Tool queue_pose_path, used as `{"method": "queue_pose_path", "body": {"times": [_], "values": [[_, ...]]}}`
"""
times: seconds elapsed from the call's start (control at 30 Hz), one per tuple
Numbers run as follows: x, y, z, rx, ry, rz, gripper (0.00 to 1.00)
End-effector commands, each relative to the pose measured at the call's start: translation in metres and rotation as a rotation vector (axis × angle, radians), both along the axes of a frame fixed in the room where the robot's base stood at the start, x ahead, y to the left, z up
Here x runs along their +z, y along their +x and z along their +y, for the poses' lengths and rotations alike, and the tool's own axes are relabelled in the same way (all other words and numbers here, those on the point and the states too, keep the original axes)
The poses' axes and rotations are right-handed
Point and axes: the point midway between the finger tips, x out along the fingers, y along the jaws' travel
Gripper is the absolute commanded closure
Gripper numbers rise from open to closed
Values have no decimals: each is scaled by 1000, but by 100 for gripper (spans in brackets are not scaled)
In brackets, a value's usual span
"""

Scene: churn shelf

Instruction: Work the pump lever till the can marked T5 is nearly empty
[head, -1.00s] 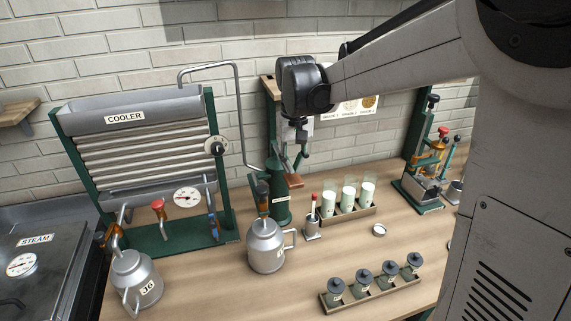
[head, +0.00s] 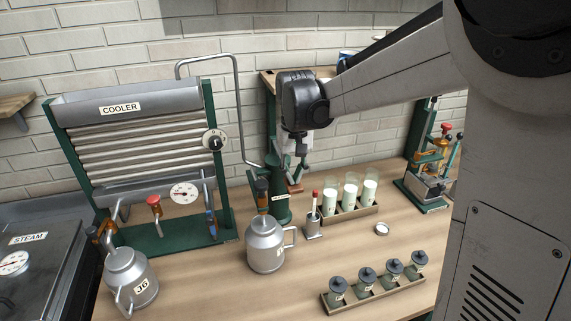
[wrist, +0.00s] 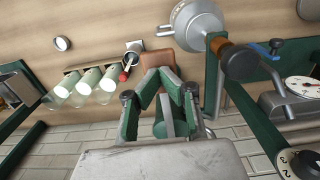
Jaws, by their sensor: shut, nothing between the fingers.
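My gripper (head: 297,178) hangs in front of the wall, over the green pump (head: 276,205). It is shut and empty. In the wrist view my gripper (wrist: 158,76) has its fingertips close to a brown block (wrist: 157,62), apparently the end of the pump lever; I cannot tell whether they touch. The brown block also shows under the gripper in the head view (head: 295,188). A grey metal can (head: 264,247) stands upright before the pump; its label is turned away and unreadable. Another can (head: 131,277), at left, reads J6. I see no readable T5 mark.
The cooler (head: 132,140) with its dial and gauge stands at left. Right of the pump are a rack of milk glasses (head: 350,195) and a small cup with a red-topped stick (head: 313,227). Lidded jars (head: 378,277) stand in front.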

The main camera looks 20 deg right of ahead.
Motion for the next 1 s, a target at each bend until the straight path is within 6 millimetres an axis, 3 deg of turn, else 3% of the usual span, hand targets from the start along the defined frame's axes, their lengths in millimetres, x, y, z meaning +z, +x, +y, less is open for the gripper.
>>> {"method": "queue_pose_path", "body": {"times": [0.67,1.0], "values": [[-61,0,0,0,0,1,100],[-21,0,0,0,0,0,100]]}}
